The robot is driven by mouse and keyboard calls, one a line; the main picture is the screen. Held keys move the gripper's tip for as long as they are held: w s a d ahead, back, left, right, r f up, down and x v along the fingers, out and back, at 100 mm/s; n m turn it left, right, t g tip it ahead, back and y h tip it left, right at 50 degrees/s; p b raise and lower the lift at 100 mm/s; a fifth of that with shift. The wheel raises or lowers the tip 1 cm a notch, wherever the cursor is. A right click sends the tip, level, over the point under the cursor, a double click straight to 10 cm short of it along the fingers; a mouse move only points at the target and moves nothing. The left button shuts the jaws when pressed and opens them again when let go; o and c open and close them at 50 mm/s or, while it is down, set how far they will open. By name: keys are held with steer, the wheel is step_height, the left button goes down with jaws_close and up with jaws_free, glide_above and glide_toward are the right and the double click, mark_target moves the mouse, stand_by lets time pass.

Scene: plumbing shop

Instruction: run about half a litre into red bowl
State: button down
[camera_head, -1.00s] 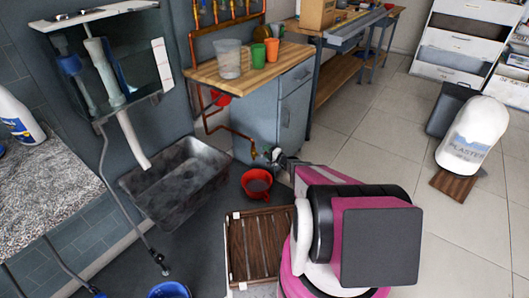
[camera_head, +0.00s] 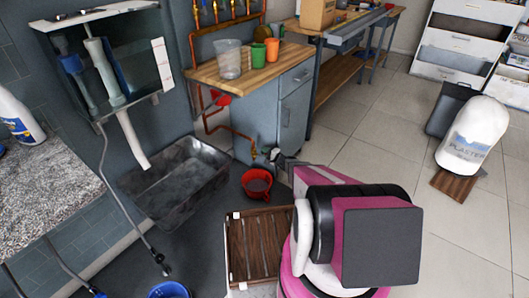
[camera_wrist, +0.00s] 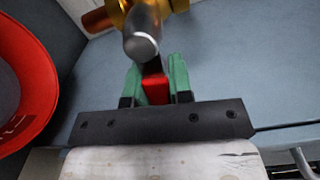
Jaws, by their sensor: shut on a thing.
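The red bowl (camera_head: 257,190) stands on the floor below a brass tap at the end of a copper pipe, by the grey cabinet. Its inside looks greyish, and I cannot tell a water level or a stream. In the wrist view the red bowl (camera_wrist: 42,85) is at the left edge, its inside largely cut off. My gripper (camera_wrist: 157,85) has green fingers shut on the red tap handle (camera_wrist: 156,90), just below the brass tap (camera_wrist: 124,14) and its round metal end. In the head view my gripper (camera_head: 279,161) is small beside the tap.
A grey sink trough (camera_head: 180,190) stands left of the bowl, and a wooden slatted crate (camera_head: 257,247) is in front. A blue bucket (camera_head: 169,290) is at the bottom edge. The worktop (camera_head: 250,66) above holds cups. Tiled floor is open to the right.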

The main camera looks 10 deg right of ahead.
steer(key=m, duration=0.1)
steer(key=f+m, duration=0.1)
steer(key=m, duration=0.1)
steer(key=shift+s+a+f+m, duration=0.15)
steer(key=shift+s+f+m, duration=0.05)
steer(key=shift+f+m, duration=0.2)
steer(key=c, duration=1)
jaws_free()
steer(key=shift+r, duration=0.1)
steer(key=shift+s, duration=0.1)
steer(key=v, duration=1)
steer(key=shift+s+d, duration=0.2)
steer(key=shift+d, duration=0.05)
stand_by(1.2)
